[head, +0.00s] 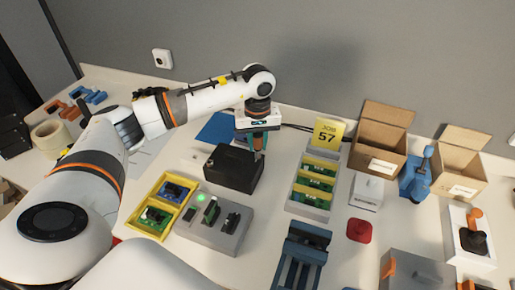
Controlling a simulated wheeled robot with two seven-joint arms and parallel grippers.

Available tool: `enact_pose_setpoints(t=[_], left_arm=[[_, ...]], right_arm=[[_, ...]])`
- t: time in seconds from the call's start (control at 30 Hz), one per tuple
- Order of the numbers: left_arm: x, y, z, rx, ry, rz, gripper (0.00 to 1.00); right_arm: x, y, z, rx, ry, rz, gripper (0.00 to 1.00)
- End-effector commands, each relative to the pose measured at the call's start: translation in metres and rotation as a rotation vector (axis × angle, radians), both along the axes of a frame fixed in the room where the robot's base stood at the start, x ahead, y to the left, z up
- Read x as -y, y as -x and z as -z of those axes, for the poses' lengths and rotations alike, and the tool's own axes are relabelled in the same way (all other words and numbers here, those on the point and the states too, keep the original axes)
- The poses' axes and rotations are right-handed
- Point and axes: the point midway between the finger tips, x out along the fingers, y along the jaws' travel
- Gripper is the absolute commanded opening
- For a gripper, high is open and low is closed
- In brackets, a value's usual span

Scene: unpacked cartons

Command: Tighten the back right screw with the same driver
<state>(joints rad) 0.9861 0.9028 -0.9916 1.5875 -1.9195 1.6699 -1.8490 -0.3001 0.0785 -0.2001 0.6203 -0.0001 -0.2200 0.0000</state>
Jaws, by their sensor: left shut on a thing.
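A black box (232,170) stands on the white table left of the middle. My left gripper (258,134) is above its back right corner, shut on a driver (259,145) with an orange part showing. The driver points down, its lower end at or just above that corner; I cannot tell whether it touches. The screws are too small or hidden to make out. My right gripper is not in view.
A yellow tray (137,222) with boards and a grey fixture (236,238) with a green light stand in front of the box. A board rack (293,207), open cartons (374,143) and a blue vise-like device (301,250) are to the right.

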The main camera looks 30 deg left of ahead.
Motion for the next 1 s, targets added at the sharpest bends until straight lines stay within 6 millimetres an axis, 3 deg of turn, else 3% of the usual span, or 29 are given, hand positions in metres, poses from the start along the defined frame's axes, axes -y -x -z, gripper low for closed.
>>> enact_pose_setpoints(t=[0.1,0.33,0.6,0.8,1.0], left_arm=[[0.000,-0.001,0.004,0.003,-0.001,0.200,0.01],[0.000,0.000,0.000,0.000,0.000,0.434,0.01],[0.000,0.000,-0.001,0.000,0.000,0.441,0.01],[0.000,0.000,-0.001,0.000,0.000,0.298,0.01],[0.000,0.000,-0.001,0.000,0.000,0.281,0.01]], right_arm=[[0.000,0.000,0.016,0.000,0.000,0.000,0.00],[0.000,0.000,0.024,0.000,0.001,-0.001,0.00],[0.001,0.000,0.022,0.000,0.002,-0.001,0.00],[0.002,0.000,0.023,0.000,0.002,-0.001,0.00],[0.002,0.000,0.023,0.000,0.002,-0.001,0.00]])
